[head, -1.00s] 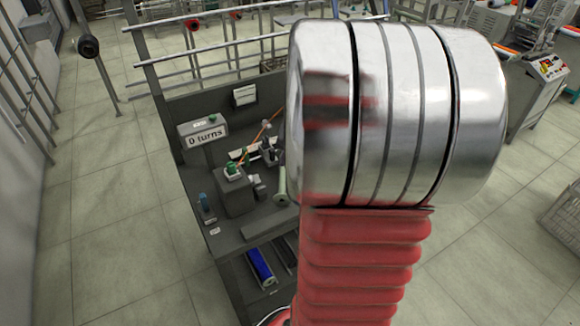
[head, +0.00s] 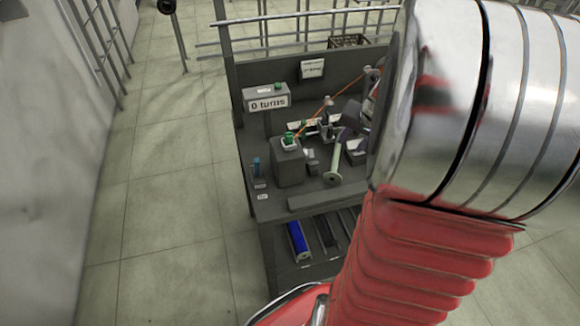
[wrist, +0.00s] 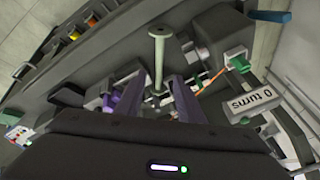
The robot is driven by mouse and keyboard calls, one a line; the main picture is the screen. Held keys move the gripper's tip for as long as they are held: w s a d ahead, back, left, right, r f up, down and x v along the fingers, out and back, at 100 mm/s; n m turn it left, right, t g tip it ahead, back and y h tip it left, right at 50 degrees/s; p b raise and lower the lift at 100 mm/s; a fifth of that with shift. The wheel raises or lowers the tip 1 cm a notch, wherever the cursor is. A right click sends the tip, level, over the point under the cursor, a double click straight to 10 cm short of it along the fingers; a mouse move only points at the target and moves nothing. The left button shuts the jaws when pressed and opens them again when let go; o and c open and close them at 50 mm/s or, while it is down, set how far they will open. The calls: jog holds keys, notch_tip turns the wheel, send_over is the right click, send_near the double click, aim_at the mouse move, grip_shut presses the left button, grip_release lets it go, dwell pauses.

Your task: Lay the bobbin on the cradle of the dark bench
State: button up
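The pale green bobbin (head: 333,164), a thin spool with wide end flanges, is over the front part of the dark bench (head: 273,210) in the head view. It lies lengthwise away from me. In the wrist view the bobbin (wrist: 158,58) runs up the picture between and beyond my fingers. My gripper (wrist: 157,84) looks open, with a gap between each dark finger and the bobbin. I cannot tell whether the bobbin rests on the bench or hangs above it, and I cannot make out the cradle clearly.
A counter (head: 267,102) reads "0 turns". A dark block (head: 289,166) with a green top stands left of the bobbin, with an orange thread (head: 318,112) behind. A blue roll (head: 298,240) lies on the lower shelf. Open floor lies left. My arm hides the bench's right side.

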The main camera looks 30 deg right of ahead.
jog(key=s+a+r+n+y, duration=0.1)
jog(key=a+r+n, duration=0.3)
jog(key=a, duration=0.9)
jog(key=s+a+r+n+y, duration=0.1)
jog(key=a+r+n, duration=0.35)
jog(key=a, duration=0.85)
jog(key=s+a+r+n, duration=0.1)
jog(key=s+a+n, duration=0.1)
jog(key=s+a, duration=0.4)
jog(key=shift+a+r+n+t, duration=0.3)
jog(key=shift+a+r+n, duration=0.05)
jog(key=shift+a, duration=0.4)
